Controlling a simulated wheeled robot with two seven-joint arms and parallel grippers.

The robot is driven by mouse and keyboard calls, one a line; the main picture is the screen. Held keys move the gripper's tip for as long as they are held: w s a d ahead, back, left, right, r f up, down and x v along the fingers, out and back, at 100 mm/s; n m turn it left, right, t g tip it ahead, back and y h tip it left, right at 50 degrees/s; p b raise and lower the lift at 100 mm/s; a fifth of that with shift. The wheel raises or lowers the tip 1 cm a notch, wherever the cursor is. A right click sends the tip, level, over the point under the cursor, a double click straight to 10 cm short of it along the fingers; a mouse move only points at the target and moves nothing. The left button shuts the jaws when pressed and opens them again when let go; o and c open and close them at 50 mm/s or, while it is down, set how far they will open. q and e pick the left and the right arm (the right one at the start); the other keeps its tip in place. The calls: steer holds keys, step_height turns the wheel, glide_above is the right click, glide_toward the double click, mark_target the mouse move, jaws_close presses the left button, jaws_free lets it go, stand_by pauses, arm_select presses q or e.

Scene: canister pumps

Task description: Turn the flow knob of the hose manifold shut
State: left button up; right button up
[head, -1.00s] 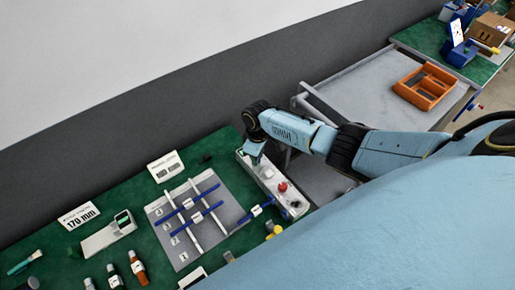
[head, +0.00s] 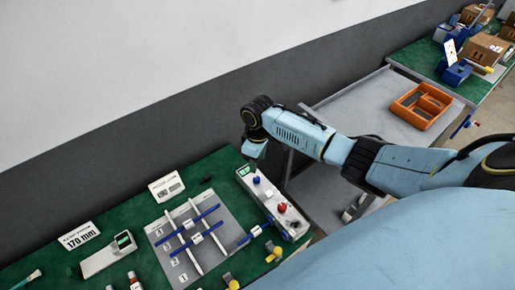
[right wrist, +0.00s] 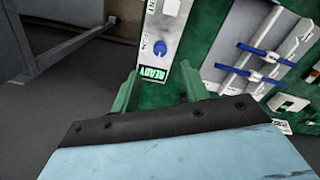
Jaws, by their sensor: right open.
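A long white box (head: 269,197) stands at the right end of the green bench; I take it as the hose manifold. A small blue knob (head: 256,180) sits near its far end, and a red knob (head: 282,207) nearer its other end. The right wrist view shows the blue knob (right wrist: 159,48) beside a green READY display (right wrist: 153,74). My right gripper (head: 252,160) is over the box's far end. In the right wrist view its green fingers (right wrist: 159,82) are open and empty, with the blue knob ahead of the tips and apart from them. My left gripper is not in view.
A grey board (head: 195,238) with blue and white bars lies left of the box. A blue rod with a white block (head: 256,231) lies beside the box. A label stand (head: 166,187) is behind the board. A grey cart (head: 360,104) with an orange tray (head: 420,106) stands right.

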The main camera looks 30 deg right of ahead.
steer(key=shift+r, duration=2.1)
